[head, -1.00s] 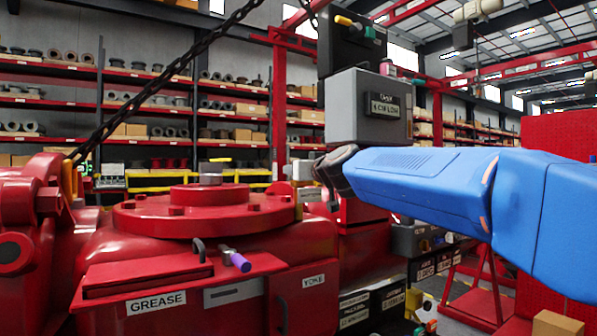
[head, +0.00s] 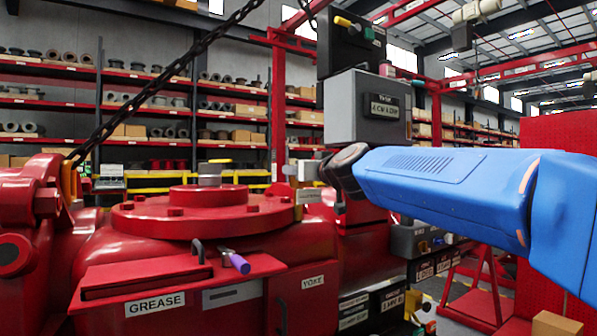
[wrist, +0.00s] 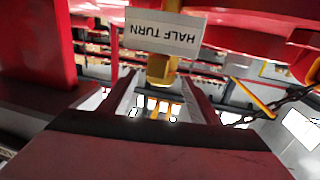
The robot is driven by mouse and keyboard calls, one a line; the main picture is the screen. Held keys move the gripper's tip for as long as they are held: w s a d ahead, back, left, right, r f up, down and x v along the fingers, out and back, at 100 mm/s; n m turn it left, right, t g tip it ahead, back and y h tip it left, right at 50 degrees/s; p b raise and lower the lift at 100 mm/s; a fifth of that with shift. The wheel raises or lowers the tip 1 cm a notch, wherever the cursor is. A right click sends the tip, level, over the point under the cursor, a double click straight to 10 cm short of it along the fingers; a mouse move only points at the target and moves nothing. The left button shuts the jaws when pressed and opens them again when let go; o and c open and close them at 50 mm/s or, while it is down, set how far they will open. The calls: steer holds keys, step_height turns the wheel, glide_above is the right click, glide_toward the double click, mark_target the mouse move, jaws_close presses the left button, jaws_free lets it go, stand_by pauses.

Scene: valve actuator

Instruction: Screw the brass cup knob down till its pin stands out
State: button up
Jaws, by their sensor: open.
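In the wrist view, a brass-yellow knob (wrist: 161,71) shows at the top centre, just below a white plate (wrist: 165,32) that reads HALF TURN upside down. My gripper (wrist: 160,98) is open, one finger on each side of the picture's middle. The knob appears in line with the gap between the fingers; I cannot tell whether either finger touches it. No pin can be made out. In the head view, my blue arm reaches in from the right, and its dark wrist end is beside the red housing (head: 190,213); the fingertips are too small to read there.
A grey box (head: 367,108) hangs just above my wrist. A purple-handled tool (head: 238,262) lies near the GREASE lid (head: 150,280). A dark chain (head: 165,85) crosses the upper left. Shelves (head: 50,95) stand behind.

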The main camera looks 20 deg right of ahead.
steer(key=s+d, duration=0.2)
steer(key=s, duration=1.1)
steer(key=shift+s, duration=0.4)
steer(key=shift+d, duration=0.1)
